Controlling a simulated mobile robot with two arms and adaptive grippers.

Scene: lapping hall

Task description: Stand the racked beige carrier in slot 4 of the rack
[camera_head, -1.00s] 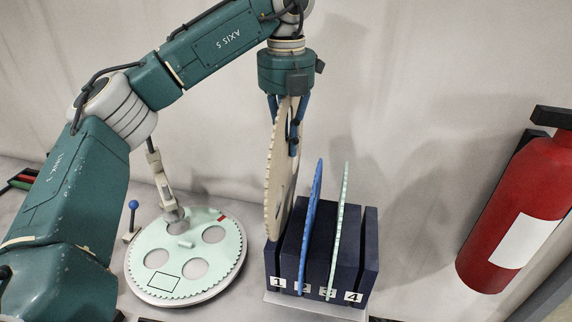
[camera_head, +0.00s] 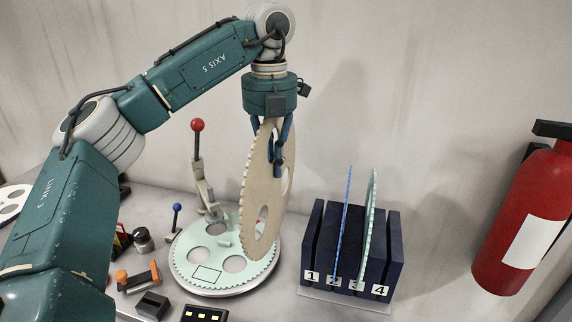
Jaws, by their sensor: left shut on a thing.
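The beige carrier (camera_head: 262,190), a thin toothed disc with large holes, hangs on edge from my left gripper (camera_head: 275,150), which is shut on its upper rim. It is in the air left of the rack, in front of part of a mint disc. The dark blue rack (camera_head: 392,250) has slots numbered 1 to 4. A blue carrier (camera_head: 345,225) stands in slot 2 and a mint carrier (camera_head: 371,215) in slot 3. Slots 1 and 4 look empty. My right gripper is not in view.
A mint toothed disc (camera_head: 190,255) lies on a round plate left of the rack. Behind it stands a red-knobbed lever (camera_head: 198,140). Small items, including an orange-handled tool (camera_head: 138,278), lie at left. A red fire extinguisher (camera_head: 520,220) is at far right.

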